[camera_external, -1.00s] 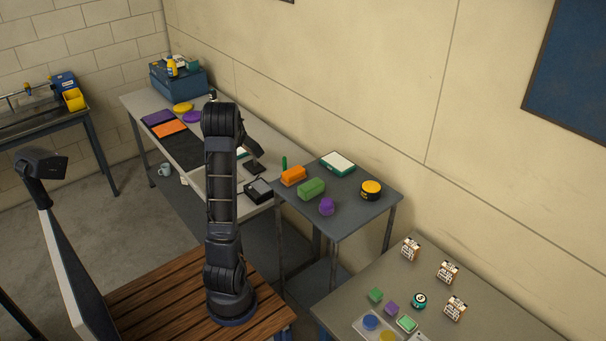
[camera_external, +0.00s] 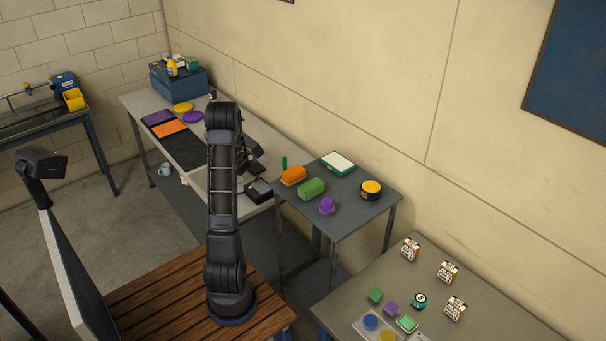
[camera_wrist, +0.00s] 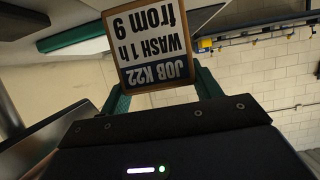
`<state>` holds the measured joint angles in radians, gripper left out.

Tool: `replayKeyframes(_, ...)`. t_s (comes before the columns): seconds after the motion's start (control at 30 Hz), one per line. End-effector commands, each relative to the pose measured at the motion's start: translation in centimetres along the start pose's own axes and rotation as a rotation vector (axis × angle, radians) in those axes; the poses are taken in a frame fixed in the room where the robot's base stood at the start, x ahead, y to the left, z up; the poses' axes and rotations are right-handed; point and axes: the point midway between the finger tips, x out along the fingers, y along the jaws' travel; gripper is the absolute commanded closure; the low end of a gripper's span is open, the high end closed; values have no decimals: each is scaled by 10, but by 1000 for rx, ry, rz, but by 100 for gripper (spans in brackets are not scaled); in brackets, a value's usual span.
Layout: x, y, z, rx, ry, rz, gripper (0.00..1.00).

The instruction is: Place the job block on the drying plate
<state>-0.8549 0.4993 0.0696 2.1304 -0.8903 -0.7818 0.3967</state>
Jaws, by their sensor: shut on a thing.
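The job block (camera_wrist: 155,45), a wood-edged block with a white and dark blue face reading "JOB K22", shows upside down in the wrist view. My gripper (camera_wrist: 160,84) is shut on it, with one green finger at each side. In the external view my arm stands in front of the long bench, and its gripper end is mostly hidden behind my own links. The block cannot be made out there. I cannot tell for certain which flat item is the drying plate; a pale flat panel (camera_external: 199,183) lies on the bench beside my arm.
The long bench (camera_external: 135,102) also carries a dark mat (camera_external: 170,146), an open dark box (camera_external: 258,190) and coloured pads. The small table (camera_external: 345,215) holds an orange block, green block (camera_external: 311,188), purple piece, yellow-black tin (camera_external: 371,190) and white-green box (camera_external: 338,163).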

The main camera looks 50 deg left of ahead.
Motion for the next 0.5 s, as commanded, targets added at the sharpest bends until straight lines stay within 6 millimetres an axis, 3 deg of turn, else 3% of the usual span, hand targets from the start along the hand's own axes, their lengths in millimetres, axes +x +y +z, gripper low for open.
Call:
replayKeyframes(0.2, 10, 0, 24, 1, -1, -1, 62)
replayKeyframes(0.5, 11, 0, 26, 1, 0, -1, 62)
